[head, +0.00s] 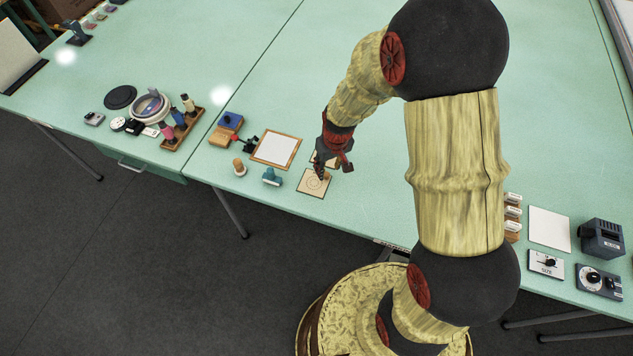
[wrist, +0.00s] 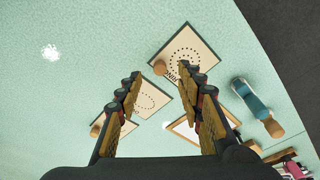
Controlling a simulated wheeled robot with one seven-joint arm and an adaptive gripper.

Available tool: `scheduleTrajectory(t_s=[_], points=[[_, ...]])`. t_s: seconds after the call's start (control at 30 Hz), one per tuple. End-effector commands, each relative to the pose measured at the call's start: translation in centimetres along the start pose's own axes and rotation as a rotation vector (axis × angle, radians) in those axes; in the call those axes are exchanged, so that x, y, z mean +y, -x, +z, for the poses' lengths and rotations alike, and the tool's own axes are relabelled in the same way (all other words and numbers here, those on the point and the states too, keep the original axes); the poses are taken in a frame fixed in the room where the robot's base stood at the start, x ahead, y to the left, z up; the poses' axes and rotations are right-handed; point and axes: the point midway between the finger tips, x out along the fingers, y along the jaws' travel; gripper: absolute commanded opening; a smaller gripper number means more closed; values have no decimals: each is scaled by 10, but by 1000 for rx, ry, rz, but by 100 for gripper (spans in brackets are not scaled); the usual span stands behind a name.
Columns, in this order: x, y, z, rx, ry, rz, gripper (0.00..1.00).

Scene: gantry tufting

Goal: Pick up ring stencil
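The front card (head: 311,188) carries a round ring mark; in the wrist view this card (wrist: 190,45) shows a dotted ring, dark lettering and a wooden knob at one corner. The second card, behind it and partly hidden by my gripper in the head view, shows in the wrist view (wrist: 150,97) between my fingers with a curved dotted mark. My gripper (wrist: 160,77) is open and empty, pointing down above the cards; in the head view it (head: 324,170) hangs over them. I cannot tell its exact height.
A blue-topped block (head: 229,125) stands farther left. Dark boxes (head: 602,238) stand at the right. The table behind the cards is clear.

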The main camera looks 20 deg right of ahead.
Motion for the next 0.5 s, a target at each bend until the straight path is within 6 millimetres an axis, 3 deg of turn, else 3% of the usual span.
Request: scheduleTrajectory(t_s=[0.33,0.5], points=[[0,-44,-3,-1,1,-1,38],[0,-49,-4,1,1,-1,38]])
